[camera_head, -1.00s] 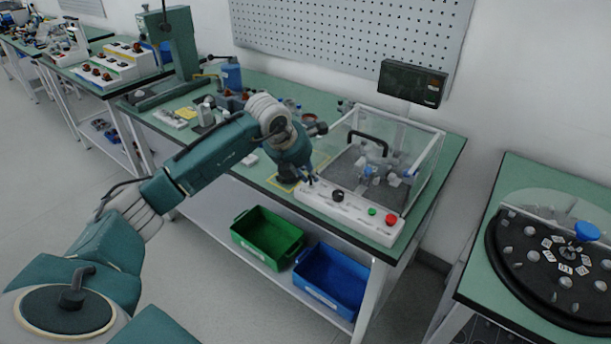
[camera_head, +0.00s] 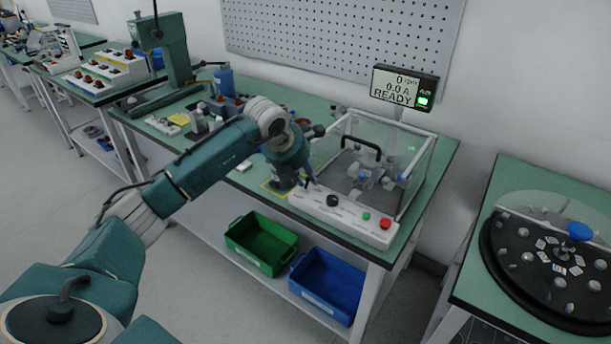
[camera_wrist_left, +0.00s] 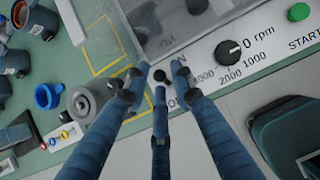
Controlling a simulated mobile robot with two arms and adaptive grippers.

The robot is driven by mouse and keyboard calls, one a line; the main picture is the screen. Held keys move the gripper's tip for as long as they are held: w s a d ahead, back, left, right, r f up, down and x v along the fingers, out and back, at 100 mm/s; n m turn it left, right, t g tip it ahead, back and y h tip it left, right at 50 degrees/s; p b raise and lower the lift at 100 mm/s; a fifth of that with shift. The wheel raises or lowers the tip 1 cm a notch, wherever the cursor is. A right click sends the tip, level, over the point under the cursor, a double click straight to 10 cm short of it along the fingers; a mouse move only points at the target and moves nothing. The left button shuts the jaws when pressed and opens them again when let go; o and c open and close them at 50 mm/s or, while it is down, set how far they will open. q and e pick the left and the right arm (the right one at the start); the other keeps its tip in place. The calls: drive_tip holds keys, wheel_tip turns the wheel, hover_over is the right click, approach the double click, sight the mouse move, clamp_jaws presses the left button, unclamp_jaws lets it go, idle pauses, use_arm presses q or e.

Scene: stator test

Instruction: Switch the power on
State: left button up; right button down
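The white control panel (camera_head: 345,219) runs along the front of the test bench. It has a black speed dial (camera_head: 333,200), a green button (camera_head: 366,216) and a red button (camera_head: 385,224). My left gripper (camera_head: 309,184) is at the panel's left end, over the power switch. In the left wrist view, its three fingers (camera_wrist_left: 160,76) converge around a small dark knob (camera_wrist_left: 159,75); the fingers hide most of the switch. I cannot tell whether they grip it. The dial (camera_wrist_left: 229,50) points near 0 rpm. The display (camera_head: 404,87) is lit with 0 rpm, 0.0 A and READY.
A clear guard box (camera_head: 415,160) stands behind the panel, with a small green light inside. A green bin (camera_head: 262,243) and a blue bin (camera_head: 328,283) are on the lower shelf. A round turntable (camera_head: 545,262) stands on the table at right.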

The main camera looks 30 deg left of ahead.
use_arm(q)
drive_tip(key=shift+p+v, duration=1.3)
drive_tip(key=shift+v, duration=1)
drive_tip(key=shift+s+r+p, duration=0.3)
drive_tip(key=shift+s+r, duration=0.1)
drive_tip(key=shift+r, duration=0.2)
